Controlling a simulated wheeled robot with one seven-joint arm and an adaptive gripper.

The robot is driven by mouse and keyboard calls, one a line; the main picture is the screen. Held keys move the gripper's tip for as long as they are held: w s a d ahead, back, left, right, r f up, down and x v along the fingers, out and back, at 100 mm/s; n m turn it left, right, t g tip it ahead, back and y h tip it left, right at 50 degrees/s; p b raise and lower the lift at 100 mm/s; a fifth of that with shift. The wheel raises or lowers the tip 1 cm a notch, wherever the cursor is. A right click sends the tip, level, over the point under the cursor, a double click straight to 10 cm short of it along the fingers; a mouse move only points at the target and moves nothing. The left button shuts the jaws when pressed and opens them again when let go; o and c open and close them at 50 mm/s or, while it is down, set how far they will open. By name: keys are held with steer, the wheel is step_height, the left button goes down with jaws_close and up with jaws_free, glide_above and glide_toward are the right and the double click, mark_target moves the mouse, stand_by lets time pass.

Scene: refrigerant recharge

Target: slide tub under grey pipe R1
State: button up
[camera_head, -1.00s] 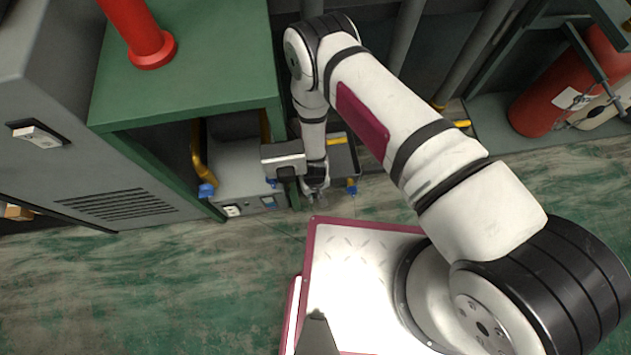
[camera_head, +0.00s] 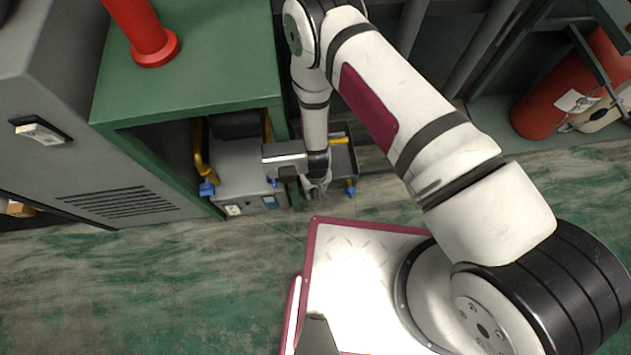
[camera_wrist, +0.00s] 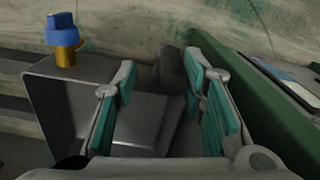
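A dark grey open box (camera_head: 343,165), which looks like the tub, sits low on the floor just right of the green bench. In the wrist view the grey tub (camera_wrist: 48,110) fills the left and middle, with its inside visible. My gripper (camera_head: 318,188) is down at the tub's left side in the head view. In the wrist view my gripper (camera_wrist: 160,95) has its teal-padded fingers spread apart, with part of the tub showing between them. I cannot tell whether either finger touches it. Grey pipes (camera_head: 405,35) rise behind; no R1 label is readable.
A yellow stub with a blue valve cap (camera_wrist: 62,35) stands by the tub. The green bench (camera_head: 190,85) with a red pipe (camera_head: 150,40) is close on the left, with a grey unit (camera_head: 240,165) under it. The front floor is clear.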

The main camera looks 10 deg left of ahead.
steer(key=shift+r, duration=1.55)
